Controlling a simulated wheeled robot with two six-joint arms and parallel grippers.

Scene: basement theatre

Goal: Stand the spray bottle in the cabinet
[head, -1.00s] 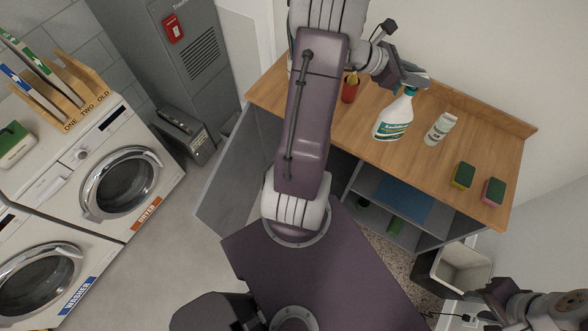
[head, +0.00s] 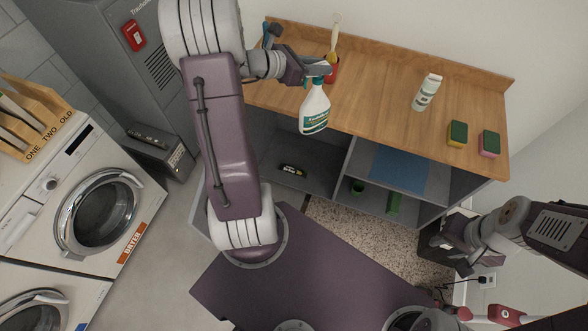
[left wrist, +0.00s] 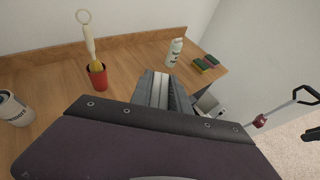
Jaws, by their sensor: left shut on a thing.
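The white spray bottle with a teal label (head: 315,110) hangs upright from my left gripper (head: 318,73), which is shut on its top. In the head view it is in front of the wooden counter's front edge, before the open front of the grey cabinet (head: 345,157) under the counter. In the left wrist view my gripper (left wrist: 165,90) shows, but the bottle is hidden. The cabinet has a left bay with a dark battery-like item (head: 292,169) on its floor, and a right bay with a shelf. My right gripper (head: 458,245) is at the lower right; its jaws are unclear.
On the counter (head: 385,85) stand a red cup with a brush (head: 332,70), a white bottle (head: 427,92) and two sponges (head: 457,133). A blue mat (head: 398,172) lies on the right bay's shelf. A dark bin (head: 437,245) stands right of the cabinet.

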